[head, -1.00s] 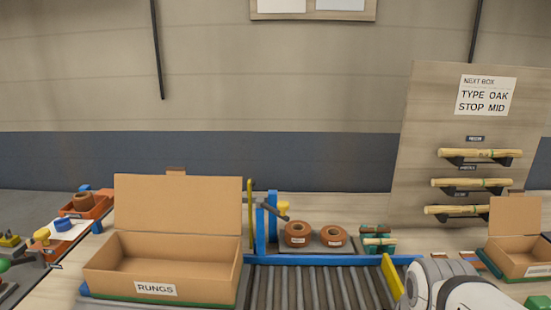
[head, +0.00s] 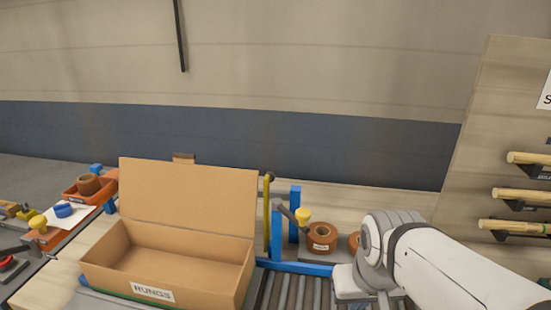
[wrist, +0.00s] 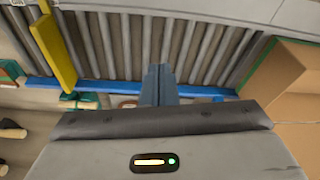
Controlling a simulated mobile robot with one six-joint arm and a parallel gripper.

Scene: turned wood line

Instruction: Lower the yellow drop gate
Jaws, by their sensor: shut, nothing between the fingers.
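A thin upright yellow bar (head: 267,215) stands beside two blue posts (head: 295,214) at the right side of the open cardboard box. It looks like the raised gate seen edge-on. A second yellow plate (wrist: 54,50) shows at the left of the wrist view, across the rollers; my arm hides that area in the head view. My gripper (wrist: 158,72) is shut and empty, pointing over the rollers near the blue rail. Its fingertips cannot be made out in the head view.
The cardboard box (head: 168,261) labelled RUNGS has its lid up, left of the roller conveyor (head: 285,292). A blue rail (wrist: 108,88) edges the rollers. Brown rolls (head: 321,239) sit behind it. Wooden rods (head: 520,196) hang on a board at right.

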